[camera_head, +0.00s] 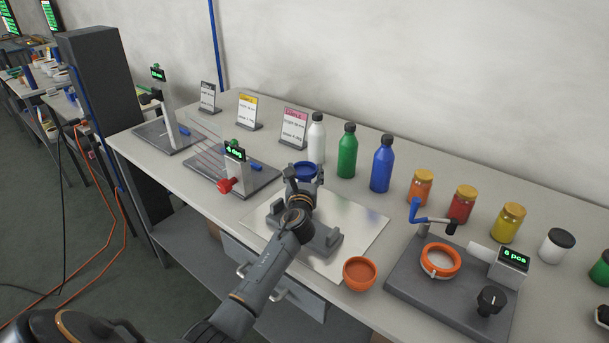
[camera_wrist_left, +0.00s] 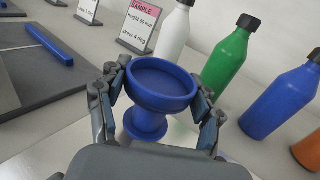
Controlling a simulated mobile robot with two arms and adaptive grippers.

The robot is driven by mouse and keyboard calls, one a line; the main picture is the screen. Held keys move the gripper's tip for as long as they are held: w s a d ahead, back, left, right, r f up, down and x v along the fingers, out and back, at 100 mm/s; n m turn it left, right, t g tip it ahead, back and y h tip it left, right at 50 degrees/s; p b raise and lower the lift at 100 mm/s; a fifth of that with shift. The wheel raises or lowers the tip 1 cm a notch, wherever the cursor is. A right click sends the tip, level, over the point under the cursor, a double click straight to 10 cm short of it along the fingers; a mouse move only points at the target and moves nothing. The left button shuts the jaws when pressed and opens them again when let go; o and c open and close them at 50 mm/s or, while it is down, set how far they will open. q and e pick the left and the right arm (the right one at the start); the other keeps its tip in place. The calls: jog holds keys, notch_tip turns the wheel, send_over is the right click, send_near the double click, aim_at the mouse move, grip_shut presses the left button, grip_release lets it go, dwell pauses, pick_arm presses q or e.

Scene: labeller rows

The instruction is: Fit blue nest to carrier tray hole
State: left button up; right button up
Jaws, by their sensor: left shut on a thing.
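The blue nest (camera_head: 307,166) is a round, shallow cup on a stem with a wider foot. My left gripper (camera_head: 303,178) is shut on it, with a finger on each side of the cup. In the left wrist view the nest (camera_wrist_left: 160,84) is close and upright, its open top showing. It is over the worktable, in front of the white bottle; its height above the table is hard to judge. A grey fixture with upright posts (camera_head: 327,240) lies on a shiny plate, partly hidden by my arm. I cannot identify the carrier tray or its hole for certain. My right gripper is out of view.
An orange cup (camera_head: 360,273) stands at the plate's front corner. White (camera_head: 317,140), green (camera_head: 347,152) and blue (camera_head: 382,165) bottles stand behind. A labeller station with an orange ring (camera_head: 440,261) is at right; other stations and signs are at left.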

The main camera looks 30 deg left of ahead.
aim_at(304, 172)
pick_arm(q)
jog(key=shift+r, duration=0.6)
notch_tip(304, 172, up, 3)
jog(key=shift+s+d+f+p, duration=0.1)
jog(key=shift+s+f+p, duration=0.05)
jog(key=shift+p, duration=0.5)
jog(key=s+d+r+p, duration=0.2)
jog(key=s+d+r, duration=0.4)
jog(key=s+r, duration=0.45)
notch_tip(304, 172, down, 6)
jog(key=s+d+p, duration=0.2)
jog(key=p, duration=0.4)
jog(key=shift+r, duration=0.25)
